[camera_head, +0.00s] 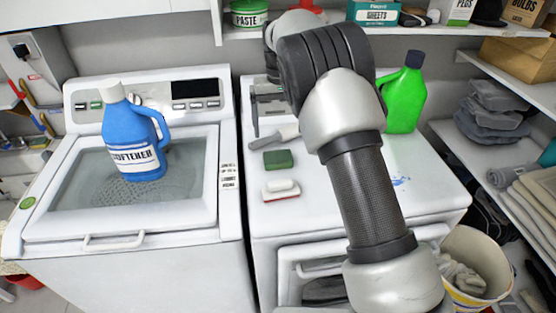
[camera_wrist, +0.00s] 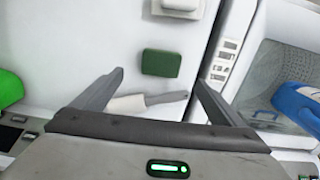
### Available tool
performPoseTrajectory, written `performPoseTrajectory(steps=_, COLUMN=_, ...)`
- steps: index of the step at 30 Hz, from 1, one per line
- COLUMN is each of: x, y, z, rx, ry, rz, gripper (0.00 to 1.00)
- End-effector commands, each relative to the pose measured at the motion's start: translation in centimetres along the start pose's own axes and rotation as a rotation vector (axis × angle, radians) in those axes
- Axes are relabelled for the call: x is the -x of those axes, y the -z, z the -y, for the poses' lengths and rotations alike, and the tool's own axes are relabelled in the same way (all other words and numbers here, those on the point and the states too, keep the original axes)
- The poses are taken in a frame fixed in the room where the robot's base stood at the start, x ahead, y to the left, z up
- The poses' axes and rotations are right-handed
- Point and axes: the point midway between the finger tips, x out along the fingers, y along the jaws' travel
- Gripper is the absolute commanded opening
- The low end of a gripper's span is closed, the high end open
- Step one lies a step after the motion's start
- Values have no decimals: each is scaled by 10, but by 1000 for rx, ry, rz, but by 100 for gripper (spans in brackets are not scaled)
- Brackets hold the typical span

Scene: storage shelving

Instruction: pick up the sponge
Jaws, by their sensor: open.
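The sponge is a dark green block (camera_head: 278,159) lying flat on the white top of the right-hand machine. It also shows in the wrist view (camera_wrist: 161,63), just beyond the fingertips and roughly centred between them. My gripper (camera_wrist: 159,77) is open, with nothing held between its fingers. In the head view my arm reaches over the right-hand machine, and my gripper is partly hidden behind it near the machine's back. A gap remains between my fingers and the sponge in the picture; the exact height above it is hard to tell.
A grey-handled brush (camera_head: 274,139) lies close behind the sponge. A white bar on a dish (camera_head: 281,190) sits in front of it. A green bottle (camera_head: 405,95) stands at the right, and a blue softener bottle (camera_head: 132,130) stands on the left washer.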

Motion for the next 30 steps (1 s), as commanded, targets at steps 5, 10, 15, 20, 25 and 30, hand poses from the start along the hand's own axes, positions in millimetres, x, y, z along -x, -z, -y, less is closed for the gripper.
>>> performPoseTrajectory(steps=5, x=-36, y=-1, z=-1, rx=0, ry=-2, rz=3, gripper=92)
performPoseTrajectory(steps=10, x=-54, y=0, z=0, rx=0, ry=-1, rz=0, gripper=92)
performPoseTrajectory(steps=15, x=-61, y=0, z=0, rx=0, ry=-1, rz=1, gripper=92)
performPoseTrajectory(steps=20, x=-81, y=1, z=2, rx=1, ry=-2, rz=3, gripper=92)
performPoseTrajectory(steps=25, x=-105, y=2, z=3, rx=0, ry=-1, rz=1, gripper=92)
performPoseTrajectory(steps=30, x=-109, y=2, z=3, rx=0, ry=-1, rz=-1, gripper=92)
